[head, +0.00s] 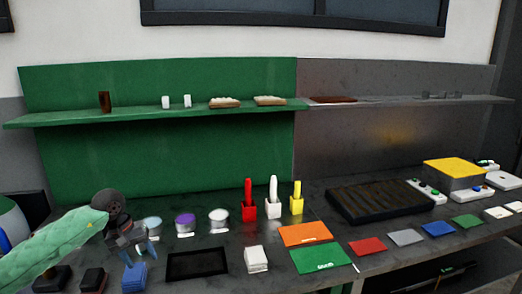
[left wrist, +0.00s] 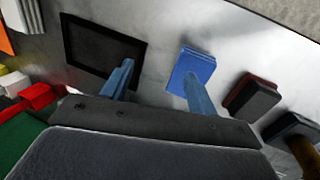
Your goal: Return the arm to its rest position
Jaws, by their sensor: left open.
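My left arm, in a green sleeve, comes in from the left in the head view. My left gripper (head: 143,254) is over the near left part of the bench, left of the black tray (head: 197,264) and above the blue stack (head: 134,277). In the left wrist view the two blue-grey fingers of the left gripper (left wrist: 157,75) stand apart with nothing between them. There the black tray (left wrist: 103,47) lies behind one finger and the blue stack (left wrist: 193,64) behind the other. I cannot tell the exact height above the bench. My right gripper is in neither view.
Round containers, including a purple-topped one (head: 185,221), stand just right of the gripper. Red, white and yellow holders (head: 249,209) stand farther back. Dark blocks (head: 93,279) lie at the near left. A green shelf (head: 150,114) runs along the back wall. Coloured plates lie to the right.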

